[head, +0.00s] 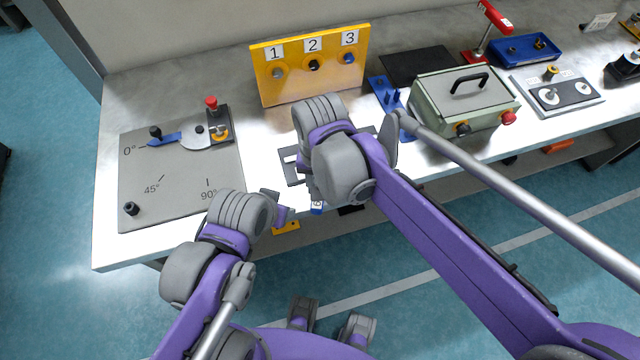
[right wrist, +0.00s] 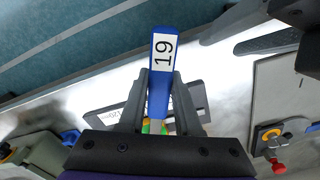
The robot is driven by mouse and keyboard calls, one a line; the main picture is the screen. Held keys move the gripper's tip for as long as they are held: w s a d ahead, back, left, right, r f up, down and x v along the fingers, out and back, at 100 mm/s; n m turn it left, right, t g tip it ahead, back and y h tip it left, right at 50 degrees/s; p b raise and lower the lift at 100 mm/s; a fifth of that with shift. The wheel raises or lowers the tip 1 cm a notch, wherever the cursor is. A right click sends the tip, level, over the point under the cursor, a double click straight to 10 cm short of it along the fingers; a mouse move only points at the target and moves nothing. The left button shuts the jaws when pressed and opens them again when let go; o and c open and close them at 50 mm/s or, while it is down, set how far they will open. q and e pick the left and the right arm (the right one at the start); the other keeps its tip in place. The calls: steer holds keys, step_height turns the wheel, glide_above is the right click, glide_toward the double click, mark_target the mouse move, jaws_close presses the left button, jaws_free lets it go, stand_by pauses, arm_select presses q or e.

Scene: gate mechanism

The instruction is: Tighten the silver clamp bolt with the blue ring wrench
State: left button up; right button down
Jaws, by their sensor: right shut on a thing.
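The blue ring wrench (right wrist: 158,98), labelled 19, is between the two fingers of my right gripper (right wrist: 160,76) in the right wrist view. The gripper is shut on it. Its labelled end (head: 317,208) shows at the table's front edge in the head view, where my right wrist hides most of it and the fingers. Small green and yellow parts show at the wrench's far end; I cannot tell what they are. I cannot make out the silver clamp bolt for certain. My left gripper (head: 279,205) is at the table's front edge, its opening not clear.
A grey angle plate (head: 180,185) with a blue lever (head: 163,139) lies at the left. A yellow panel (head: 310,65) numbered 1 to 3 stands behind my right wrist. A grey-green box (head: 465,98) with a black handle stands to its right. A grey frame (head: 291,166) lies partly under my wrist.

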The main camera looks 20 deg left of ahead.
arm_select(q)
steer(key=shift+w+r+p, duration=0.15)
steer(key=shift+r+p, duration=0.4)
steer(key=shift+r, duration=0.2)
arm_select(e)
steer(key=shift+r, duration=0.9)
steer(key=shift+r+p, duration=1.1)
steer(key=shift+r, duration=0.85)
arm_select(q)
steer(key=r, duration=0.1)
steer(key=w+r, duration=0.1)
steer(key=r, duration=0.1)
steer(key=shift+w, duration=0.1)
arm_select(e)
steer(key=shift+s, duration=0.1)
arm_select(q)
steer(key=shift+f, duration=0.1)
arm_select(e)
steer(key=shift+f, duration=0.15)
